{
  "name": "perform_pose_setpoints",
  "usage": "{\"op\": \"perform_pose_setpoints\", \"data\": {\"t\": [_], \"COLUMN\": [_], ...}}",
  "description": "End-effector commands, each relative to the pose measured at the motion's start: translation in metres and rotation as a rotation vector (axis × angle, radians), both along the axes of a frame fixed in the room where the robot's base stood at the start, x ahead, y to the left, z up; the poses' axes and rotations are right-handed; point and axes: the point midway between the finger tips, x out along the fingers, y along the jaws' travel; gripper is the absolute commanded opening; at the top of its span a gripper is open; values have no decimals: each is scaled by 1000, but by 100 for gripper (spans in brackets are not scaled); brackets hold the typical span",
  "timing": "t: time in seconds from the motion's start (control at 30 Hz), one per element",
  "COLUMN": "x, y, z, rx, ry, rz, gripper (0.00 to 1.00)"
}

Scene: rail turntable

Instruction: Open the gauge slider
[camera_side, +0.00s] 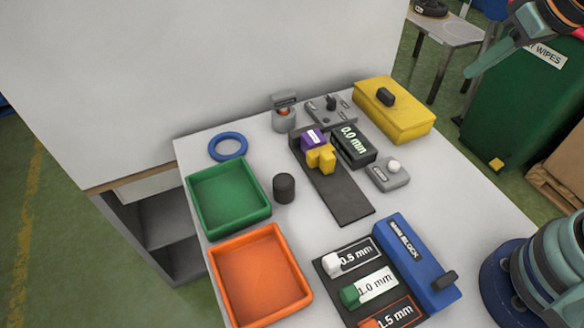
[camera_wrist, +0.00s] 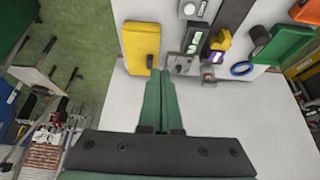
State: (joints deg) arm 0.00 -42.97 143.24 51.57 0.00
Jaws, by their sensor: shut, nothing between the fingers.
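The gauge has a dark flat rail (camera_side: 340,195) on the white table. A purple block (camera_side: 313,139) sits near its far end, and the yellow slider (camera_side: 321,158) stands right beside it, seemingly touching. The display (camera_side: 354,144) beside the rail reads 0.0 mm. In the wrist view the yellow slider (camera_wrist: 220,42) and purple block (camera_wrist: 212,57) show right of the fingers. My gripper (camera_side: 472,72) is high at the upper right in the side view, well away from the gauge. In the wrist view my gripper (camera_wrist: 161,75) has its green fingers together and empty.
A yellow box (camera_side: 393,112) with a black knob stands behind the display. A grey button unit (camera_side: 387,175), black cylinder (camera_side: 284,188), blue ring (camera_side: 228,146), green tray (camera_side: 229,197), orange tray (camera_side: 260,275) and blue block holder (camera_side: 415,262) surround the rail.

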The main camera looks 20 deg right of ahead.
Motion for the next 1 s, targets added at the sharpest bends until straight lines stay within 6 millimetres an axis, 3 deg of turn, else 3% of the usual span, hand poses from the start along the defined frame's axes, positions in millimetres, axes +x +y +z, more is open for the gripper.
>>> {"op": "perform_pose_setpoints", "data": {"t": [0.07, 0.2, 0.23, 0.37, 0.63, 1.0], "x": [0, 3, 4, 18, 62, 101], "y": [0, 3, 4, 19, 72, 159], "z": [0, 1, 1, 0, -14, -73], "rx": [0, 4, 6, 23, 51, 24], "ry": [0, 9, 16, 70, 229, 430], "rz": [0, 2, 4, 12, 19, 11], "gripper": [0, 54, 60, 60, 60, 60]}}
